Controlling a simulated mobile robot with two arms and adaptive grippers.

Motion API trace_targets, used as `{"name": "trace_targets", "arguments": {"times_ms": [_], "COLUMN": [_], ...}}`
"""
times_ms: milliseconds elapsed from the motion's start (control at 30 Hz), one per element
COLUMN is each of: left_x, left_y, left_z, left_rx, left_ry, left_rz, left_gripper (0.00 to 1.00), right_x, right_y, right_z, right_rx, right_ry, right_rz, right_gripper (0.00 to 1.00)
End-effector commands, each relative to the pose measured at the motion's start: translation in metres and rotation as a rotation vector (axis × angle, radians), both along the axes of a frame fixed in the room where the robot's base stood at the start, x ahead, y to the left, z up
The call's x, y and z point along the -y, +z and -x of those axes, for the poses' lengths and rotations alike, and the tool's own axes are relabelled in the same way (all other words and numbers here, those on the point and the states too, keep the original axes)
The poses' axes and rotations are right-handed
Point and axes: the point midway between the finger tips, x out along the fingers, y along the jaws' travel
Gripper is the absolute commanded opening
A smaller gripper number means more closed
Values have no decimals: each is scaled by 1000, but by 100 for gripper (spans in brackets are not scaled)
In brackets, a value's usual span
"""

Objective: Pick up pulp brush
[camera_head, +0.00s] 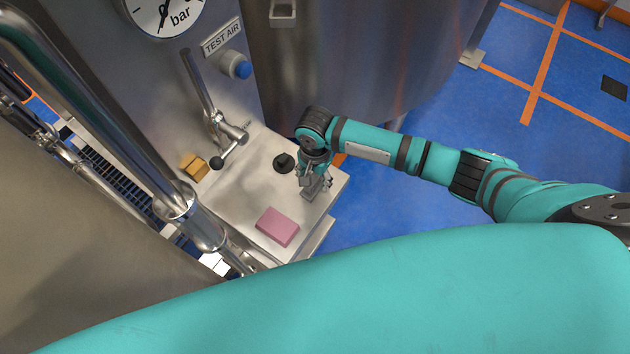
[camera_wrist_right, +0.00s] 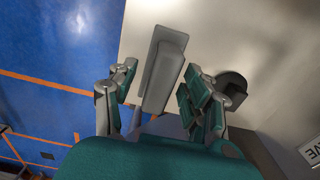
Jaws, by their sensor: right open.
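A grey object with a long block-like body, which looks like the pulp brush (camera_wrist_right: 162,70), lies on the steel ledge close to its right edge. In the head view the brush (camera_head: 317,190) is partly hidden by my right gripper (camera_head: 314,178), which hangs right over it. In the wrist view my right gripper (camera_wrist_right: 158,85) is open, with one finger on each side of the brush; I cannot tell whether they touch it. My left gripper is not in view.
The steel ledge (camera_head: 248,197) also holds a pink block (camera_head: 277,227), a yellow-brown block (camera_head: 194,167) and a black round knob (camera_head: 284,162). A valve lever (camera_head: 230,148) stands behind. A large steel pipe (camera_head: 120,130) runs along the left. Blue floor lies to the right.

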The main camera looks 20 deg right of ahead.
Motion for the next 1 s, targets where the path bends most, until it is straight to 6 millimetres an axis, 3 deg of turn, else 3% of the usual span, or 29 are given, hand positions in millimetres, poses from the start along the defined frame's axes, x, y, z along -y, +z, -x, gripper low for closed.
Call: {"name": "trace_targets", "arguments": {"times_ms": [67, 400, 767, 1000], "left_x": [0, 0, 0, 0], "left_y": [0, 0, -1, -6], "left_z": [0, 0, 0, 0], "left_rx": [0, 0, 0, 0], "left_ry": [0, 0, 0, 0], "left_rz": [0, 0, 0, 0], "left_gripper": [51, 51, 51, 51], "right_x": [0, 0, 0, -1], "right_y": [0, 1, 2, 18], "right_z": [0, 0, 0, -1], "right_rx": [0, 0, 1, 2], "right_ry": [0, 0, -1, -1], "right_rz": [0, 0, -1, -3], "right_gripper": [46, 2, 0, 0]}}
